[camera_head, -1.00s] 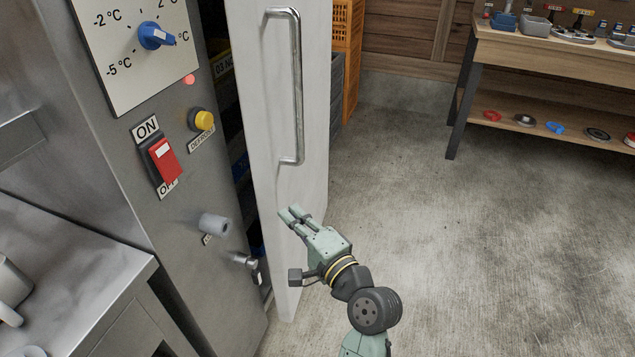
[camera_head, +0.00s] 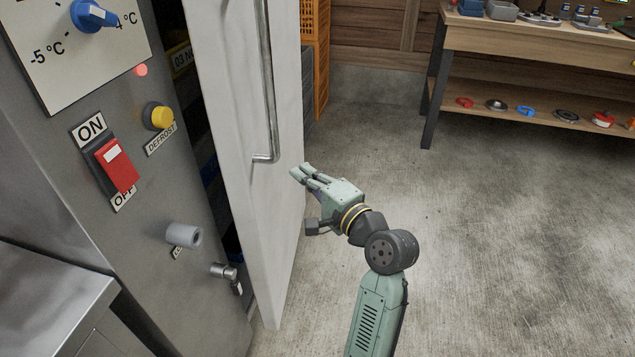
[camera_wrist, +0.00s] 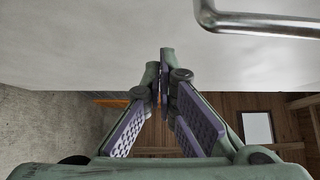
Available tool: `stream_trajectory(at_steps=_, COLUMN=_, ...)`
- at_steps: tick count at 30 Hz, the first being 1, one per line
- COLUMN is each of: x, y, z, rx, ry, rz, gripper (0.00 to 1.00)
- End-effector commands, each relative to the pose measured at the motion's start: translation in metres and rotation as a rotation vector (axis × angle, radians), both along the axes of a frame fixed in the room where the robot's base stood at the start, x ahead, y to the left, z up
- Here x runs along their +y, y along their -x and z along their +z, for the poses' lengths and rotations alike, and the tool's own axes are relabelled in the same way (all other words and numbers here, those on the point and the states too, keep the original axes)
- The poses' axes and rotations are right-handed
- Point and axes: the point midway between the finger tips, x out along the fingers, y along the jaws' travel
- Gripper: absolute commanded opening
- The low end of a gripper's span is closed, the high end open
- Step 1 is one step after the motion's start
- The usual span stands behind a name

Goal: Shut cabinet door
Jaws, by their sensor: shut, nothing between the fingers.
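The white cabinet door (camera_head: 236,130) stands partly open, with a dark gap between it and the metal cabinet (camera_head: 60,185) at left. A long metal bar handle (camera_head: 267,90) runs down its outer face. In the wrist view the door's pale face (camera_wrist: 110,45) fills the upper half, and the handle (camera_wrist: 265,25) shows at top right. My gripper (camera_head: 300,174) is shut and empty, with its tips close to the door's outer face, below and right of the handle. In the wrist view my fingertips (camera_wrist: 165,62) meet in front of the door. I cannot tell whether they touch it.
The cabinet front carries a red switch (camera_head: 116,165), a yellow knob (camera_head: 158,116) and a grey knob (camera_head: 183,235). A metal counter (camera_head: 50,295) is at lower left. Orange crates (camera_head: 315,50) stand behind the door. A wooden workbench (camera_head: 540,45) is at back right. The concrete floor (camera_head: 500,230) is clear.

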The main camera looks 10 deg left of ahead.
Motion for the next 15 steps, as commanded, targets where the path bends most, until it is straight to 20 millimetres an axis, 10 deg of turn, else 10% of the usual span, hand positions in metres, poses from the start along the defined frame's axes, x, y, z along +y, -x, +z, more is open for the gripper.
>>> stream_trajectory(at_steps=15, x=0.063, y=-0.018, z=0.000, rx=0.000, ry=0.000, rz=-0.001, gripper=0.00)
